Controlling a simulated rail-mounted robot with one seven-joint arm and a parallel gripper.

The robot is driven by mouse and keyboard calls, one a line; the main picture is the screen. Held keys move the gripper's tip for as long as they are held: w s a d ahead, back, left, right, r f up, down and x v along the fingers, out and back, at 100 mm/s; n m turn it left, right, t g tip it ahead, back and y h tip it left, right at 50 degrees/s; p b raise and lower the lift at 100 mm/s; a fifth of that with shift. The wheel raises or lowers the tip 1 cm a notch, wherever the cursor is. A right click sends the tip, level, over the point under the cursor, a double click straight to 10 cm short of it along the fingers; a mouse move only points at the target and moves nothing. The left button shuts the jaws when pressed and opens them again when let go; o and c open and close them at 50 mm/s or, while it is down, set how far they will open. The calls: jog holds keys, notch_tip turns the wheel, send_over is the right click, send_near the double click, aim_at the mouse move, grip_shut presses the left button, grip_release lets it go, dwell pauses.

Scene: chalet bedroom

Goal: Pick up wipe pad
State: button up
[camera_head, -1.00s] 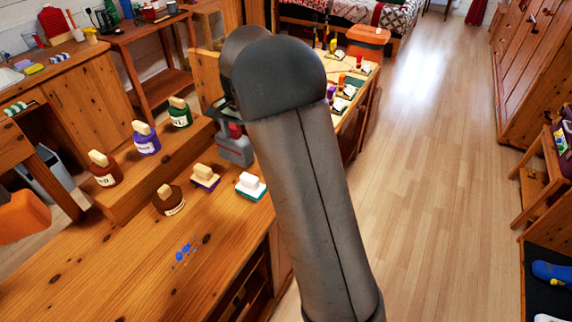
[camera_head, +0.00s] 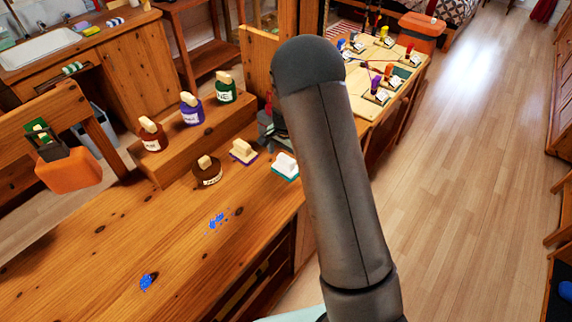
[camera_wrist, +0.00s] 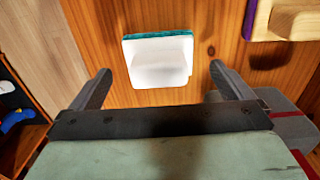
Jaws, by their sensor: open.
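A wipe pad, white on top with a teal base (camera_head: 285,167), lies on the wooden bench top at its right edge. In the wrist view the white pad (camera_wrist: 158,62) sits in line with the gap between my fingers. My gripper (camera_wrist: 160,70) is open, with a finger to either side of the pad in that view and nothing held. Beside the white pad is a similar block with a wooden handle and purple base (camera_head: 243,152), also in the wrist view at the top right (camera_wrist: 285,20). In the head view my arm hides most of my gripper.
A brown round labelled container (camera_head: 207,172) stands left of the pads. Red, purple (camera_head: 191,110) and green labelled bottles stand on a raised wooden step behind. Blue spatters (camera_head: 217,220) mark the bench's open front area. The bench edge drops to floor at right.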

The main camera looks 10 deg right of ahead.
jog(key=shift+s+f, duration=0.1)
jog(key=shift+f, duration=1.3)
jog(key=c, duration=1)
jog(key=shift+c, duration=0.2)
jog(key=shift+r, duration=0.15)
jog(key=shift+r, duration=0.2)
notch_tip(320, 180, up, 2)
jog(key=shift+r, duration=0.2)
jog(key=s+a+r+b, duration=0.2)
jog(key=s+r+b, duration=0.2)
jog(key=s+r, duration=0.6)
jog(key=s, duration=0.4)
